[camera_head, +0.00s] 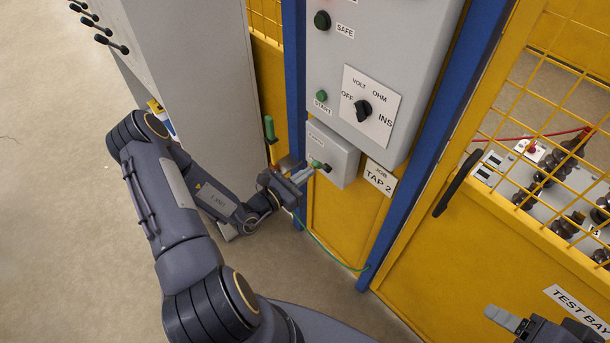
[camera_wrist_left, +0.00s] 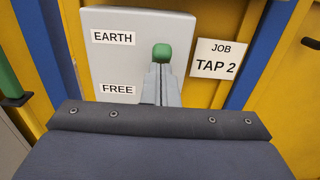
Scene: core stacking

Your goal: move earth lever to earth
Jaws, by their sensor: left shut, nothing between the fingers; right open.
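The earth lever's box (camera_head: 345,152) is a small grey box on the yellow panel. In the left wrist view its face (camera_wrist_left: 145,22) carries an EARTH label (camera_wrist_left: 113,37) above a FREE label (camera_wrist_left: 118,89). The lever's green knob (camera_wrist_left: 162,54) shows to the right of the labels, at a height between them and nearer EARTH. It also shows in the head view (camera_head: 316,164). My left gripper (camera_wrist_left: 160,72) is shut and empty, its tips at or just below the knob; contact is unclear and the lever's shaft is hidden. My right gripper (camera_head: 512,324) is open, at bottom right.
A grey control panel (camera_head: 385,55) with a black rotary switch (camera_head: 363,110) is above the box. A green-handled rod (camera_head: 269,128) stands left of the box, and a green wire (camera_head: 325,248) hangs below. A yellow mesh gate (camera_head: 540,110) with a black handle (camera_head: 457,184) is to the right.

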